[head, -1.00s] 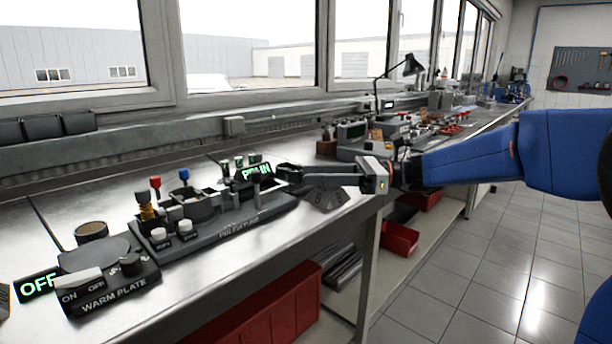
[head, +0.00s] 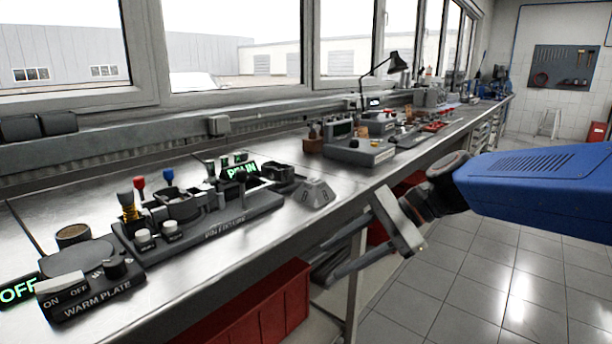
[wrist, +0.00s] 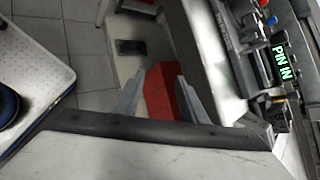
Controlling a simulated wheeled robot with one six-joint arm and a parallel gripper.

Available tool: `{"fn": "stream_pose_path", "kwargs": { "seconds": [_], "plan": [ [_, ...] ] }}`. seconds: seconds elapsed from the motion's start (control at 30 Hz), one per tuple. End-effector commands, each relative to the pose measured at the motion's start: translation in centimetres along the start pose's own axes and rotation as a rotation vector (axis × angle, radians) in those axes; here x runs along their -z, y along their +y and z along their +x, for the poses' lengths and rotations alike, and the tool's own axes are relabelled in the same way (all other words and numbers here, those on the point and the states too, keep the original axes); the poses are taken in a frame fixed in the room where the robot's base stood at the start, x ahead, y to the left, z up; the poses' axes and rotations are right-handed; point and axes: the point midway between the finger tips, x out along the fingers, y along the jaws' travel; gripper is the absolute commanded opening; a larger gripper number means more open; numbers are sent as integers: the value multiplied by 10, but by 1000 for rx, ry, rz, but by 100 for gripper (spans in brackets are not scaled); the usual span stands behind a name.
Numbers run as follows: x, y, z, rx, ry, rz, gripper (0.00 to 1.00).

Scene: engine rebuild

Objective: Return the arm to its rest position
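My gripper (head: 328,262) hangs in front of the bench's front edge in the head view, at the end of my blue arm. Its two fingers are apart and point to the left, below the bench top. In the wrist view my gripper (wrist: 163,88) also shows its two fingers apart with nothing held between them. A red bin beneath shows through the gap.
The bench top (head: 310,225) carries the pin fixture (head: 225,222), a warm plate (head: 95,290), a small grey block (head: 314,194) and a grey device (head: 358,152). Red bins (head: 255,310) sit below. The tiled floor (head: 480,270) on the right is clear.

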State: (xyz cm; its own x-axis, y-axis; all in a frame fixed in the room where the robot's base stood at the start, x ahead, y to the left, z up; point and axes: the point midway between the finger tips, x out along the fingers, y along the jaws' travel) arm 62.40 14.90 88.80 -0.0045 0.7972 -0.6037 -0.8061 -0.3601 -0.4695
Motion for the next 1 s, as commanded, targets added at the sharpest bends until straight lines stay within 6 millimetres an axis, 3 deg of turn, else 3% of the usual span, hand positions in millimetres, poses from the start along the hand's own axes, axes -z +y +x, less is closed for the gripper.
{"fn": "stream_pose_path", "kwargs": {
  "seconds": [0.1, 0.3, 0.6, 0.8, 1.0],
  "plan": [
    [13, 46, -7, -59, 139, -152, 39],
    [43, 117, -26, -194, 363, -420, 39],
    [86, 205, -68, -462, 652, -817, 39],
    [103, 238, -90, -617, 764, -993, 39],
    [108, 247, -98, -672, 797, -1050, 39]
  ]
}}
